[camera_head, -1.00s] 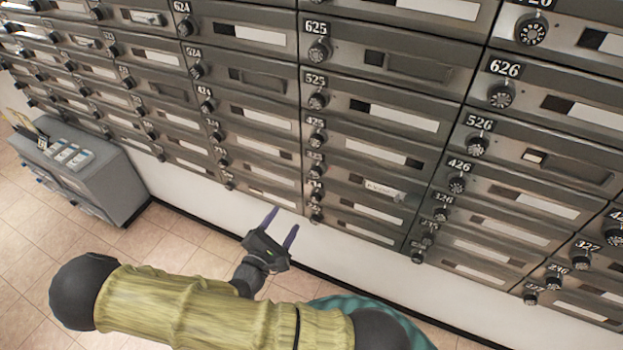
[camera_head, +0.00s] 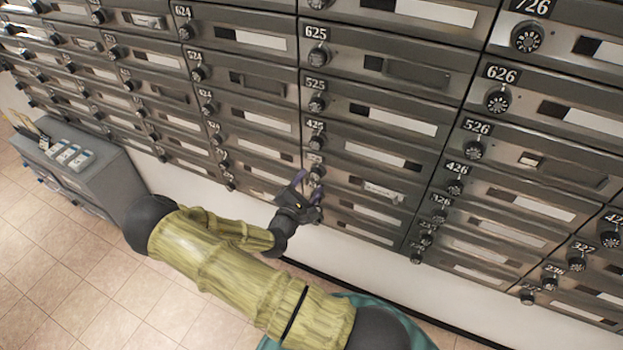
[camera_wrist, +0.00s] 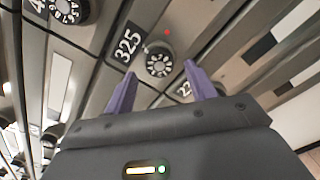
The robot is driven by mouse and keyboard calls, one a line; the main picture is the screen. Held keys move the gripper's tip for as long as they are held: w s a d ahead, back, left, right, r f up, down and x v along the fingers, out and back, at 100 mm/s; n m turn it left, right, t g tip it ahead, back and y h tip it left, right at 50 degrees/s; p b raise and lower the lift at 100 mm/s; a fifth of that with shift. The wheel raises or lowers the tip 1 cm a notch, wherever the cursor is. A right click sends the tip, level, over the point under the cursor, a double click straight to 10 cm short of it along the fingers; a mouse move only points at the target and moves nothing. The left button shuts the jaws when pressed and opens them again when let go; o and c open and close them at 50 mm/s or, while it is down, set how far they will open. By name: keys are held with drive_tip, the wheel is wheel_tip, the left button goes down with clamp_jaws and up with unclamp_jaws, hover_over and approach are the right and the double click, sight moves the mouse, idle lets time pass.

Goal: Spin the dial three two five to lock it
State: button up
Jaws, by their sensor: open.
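The dial of box 325 (camera_wrist: 159,63) is a round black-rimmed knob with a silver face, in the upper middle of the wrist view. Its number plate 325 (camera_wrist: 127,43) is just left of it. My gripper (camera_wrist: 155,85) is open, with one purple finger on each side of the dial in that view and the dial just beyond the tips. I cannot tell whether the fingers touch it. In the head view my gripper (camera_head: 308,182) is at the lower boxes of the 625 column and hides most of the 325 dial.
Neighbouring dials sit close above and below, such as the 425 dial (camera_head: 316,142) and another dial (camera_wrist: 66,10) in the wrist view. A grey cabinet (camera_head: 90,165) stands on the tiled floor at the left. The floor (camera_head: 110,290) is otherwise clear.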

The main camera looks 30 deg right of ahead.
drive_tip(key=shift+x, duration=1.1)
drive_tip(key=shift+c, duration=0.5)
drive_tip(key=c, duration=0.9)
drive_tip(key=shift+m, duration=0.3)
